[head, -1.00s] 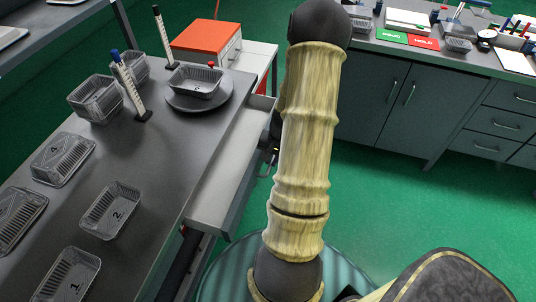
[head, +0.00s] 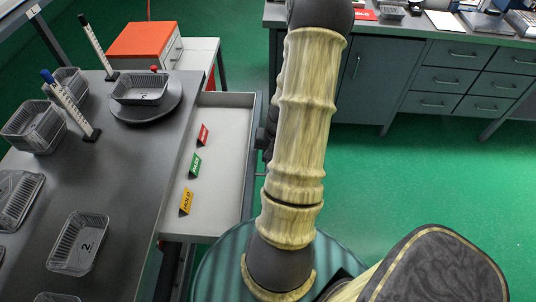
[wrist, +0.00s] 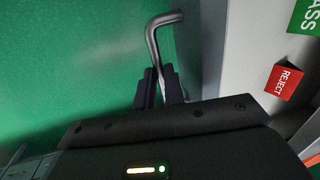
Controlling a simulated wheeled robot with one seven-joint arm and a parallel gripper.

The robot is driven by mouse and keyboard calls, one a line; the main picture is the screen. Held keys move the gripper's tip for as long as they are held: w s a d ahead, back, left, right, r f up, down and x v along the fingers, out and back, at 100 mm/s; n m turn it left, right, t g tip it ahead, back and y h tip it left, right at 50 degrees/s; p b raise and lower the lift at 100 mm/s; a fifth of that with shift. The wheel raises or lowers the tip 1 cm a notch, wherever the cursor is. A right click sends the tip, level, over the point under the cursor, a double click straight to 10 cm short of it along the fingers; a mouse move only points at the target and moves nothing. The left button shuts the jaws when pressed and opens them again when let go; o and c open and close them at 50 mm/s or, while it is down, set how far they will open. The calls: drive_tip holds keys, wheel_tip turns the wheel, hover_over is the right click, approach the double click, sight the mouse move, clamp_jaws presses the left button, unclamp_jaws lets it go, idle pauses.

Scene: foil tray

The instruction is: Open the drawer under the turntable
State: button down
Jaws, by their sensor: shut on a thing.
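The drawer (head: 226,165) under the table edge by the turntable stands well out from the table, its pale inside showing. In it stand a red REJECT sign (head: 202,135), a green PASS sign (head: 195,165) and a yellow HOLD sign (head: 186,202). The dark round turntable (head: 147,117) sits on the table above, with a clear tray (head: 139,90) on it. In the wrist view, my gripper (wrist: 160,90) is shut on the drawer's bent metal handle (wrist: 152,42), at the drawer's outer front. In the head view my arm mostly hides the gripper.
The grey table (head: 135,190) holds several clear trays and two upright marked posts. An orange-topped cabinet (head: 145,42) stands behind it. A grey cabinet bank (head: 450,75) lines the back right. Green floor is free to the right of my arm.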

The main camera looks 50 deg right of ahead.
drive_tip(key=c, duration=1.8)
unclamp_jaws()
drive_tip(key=shift+o, duration=0.2)
wheel_tip(320, 180, up, 17)
drive_tip(key=s+d+p, duration=0.2)
drive_tip(key=shift+s, duration=0.2)
drive_tip(key=w+a+r+n+p, duration=0.1)
drive_tip(key=a+r+n+p, duration=0.2)
drive_tip(key=a, duration=0.6)
drive_tip(key=w+a+r+n+h+p, duration=0.1)
drive_tip(key=a+r+n+p, duration=0.2)
drive_tip(key=a, duration=0.6)
drive_tip(key=w+a+r+n+t+p, duration=0.1)
drive_tip(key=w+a+r+n+p, duration=0.1)
drive_tip(key=a+r, duration=0.4)
drive_tip(key=a+n+p, duration=0.1)
drive_tip(key=a+p, duration=0.1)
drive_tip(key=a, duration=0.1)
drive_tip(key=shift+a+r+n, duration=0.25)
drive_tip(key=shift+r+n, duration=0.05)
drive_tip(key=shift+r, duration=0.05)
